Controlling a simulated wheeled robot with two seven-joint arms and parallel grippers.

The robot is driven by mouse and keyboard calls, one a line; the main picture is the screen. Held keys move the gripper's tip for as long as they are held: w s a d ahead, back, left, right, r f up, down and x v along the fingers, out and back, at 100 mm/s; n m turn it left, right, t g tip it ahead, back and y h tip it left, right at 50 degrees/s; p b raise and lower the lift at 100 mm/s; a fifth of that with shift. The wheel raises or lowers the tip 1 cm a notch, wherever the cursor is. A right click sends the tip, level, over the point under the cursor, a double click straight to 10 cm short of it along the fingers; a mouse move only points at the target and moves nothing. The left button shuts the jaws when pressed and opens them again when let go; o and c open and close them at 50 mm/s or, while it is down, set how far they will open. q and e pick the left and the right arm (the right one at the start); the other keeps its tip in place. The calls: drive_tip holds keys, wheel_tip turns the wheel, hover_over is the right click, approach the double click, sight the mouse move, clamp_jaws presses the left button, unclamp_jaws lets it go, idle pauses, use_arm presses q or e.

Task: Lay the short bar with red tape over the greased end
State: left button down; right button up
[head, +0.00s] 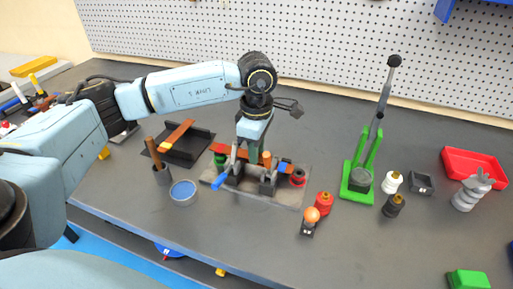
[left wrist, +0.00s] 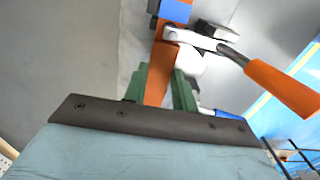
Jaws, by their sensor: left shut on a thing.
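My left gripper (head: 246,160) comes down over the bending fixture (head: 292,196). In the left wrist view its green fingers (left wrist: 160,88) are shut on a copper-coloured bar (left wrist: 158,78). The bar runs from between the fingers toward a clamp with a white part and an orange handle (left wrist: 280,85). Blue tape (left wrist: 175,10) shows beyond the clamp. I cannot make out red tape or grease; the gripper and clamp hide part of the bar. In the head view, copper and blue tape (head: 285,166) show on the fixture. My right gripper is out of view.
A dark tray (head: 196,147) with a copper bar (head: 177,132) lies left of the fixture. A blue-topped tin (head: 183,193) and a cup holding a brown stick (head: 162,175) stand at the front left. A green press (head: 358,184) stands right.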

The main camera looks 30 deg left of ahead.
use_arm(q)
drive_tip(key=shift+f, duration=0.35)
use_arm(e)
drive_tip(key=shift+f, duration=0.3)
use_arm(q)
drive_tip(key=c, duration=1.1)
unclamp_jaws()
drive_tip(key=shift+o, duration=0.2)
wheel_tip(320, 180, up, 14)
drive_tip(key=p, duration=0.1)
drive_tip(key=shift+f, duration=0.2)
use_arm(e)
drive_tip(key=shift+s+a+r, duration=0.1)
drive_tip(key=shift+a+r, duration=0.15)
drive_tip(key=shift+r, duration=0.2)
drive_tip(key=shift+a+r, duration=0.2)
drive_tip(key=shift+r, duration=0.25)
